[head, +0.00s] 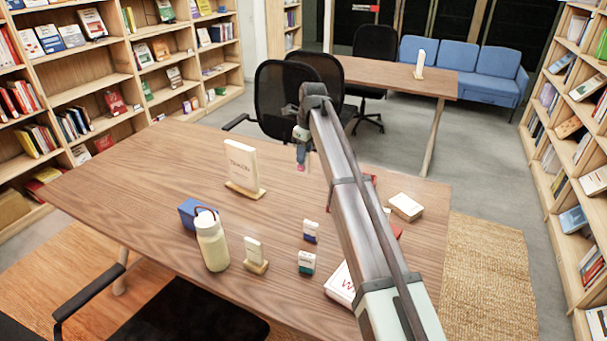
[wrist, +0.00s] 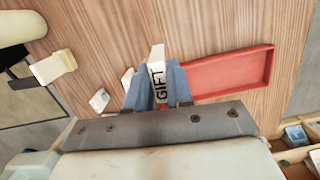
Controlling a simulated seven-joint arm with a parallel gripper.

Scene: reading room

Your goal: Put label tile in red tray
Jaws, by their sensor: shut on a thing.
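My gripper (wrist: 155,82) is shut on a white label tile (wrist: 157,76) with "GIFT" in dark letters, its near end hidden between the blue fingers. The red tray (wrist: 267,70) is to the right of the gripper in the wrist view, on the wooden table, and its visible floor is empty. In the head view my gripper (head: 301,158) is above the table, with a small pinkish bit at its tip.
Two small white blocks, one purple-based (head: 310,232) and one teal-based (head: 306,262), stand near a cream bottle (head: 213,245), a blue box (head: 192,212) and a small stand (head: 255,254). A sign (head: 242,168) stands further back. A white box (head: 406,206) lies right of my arm.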

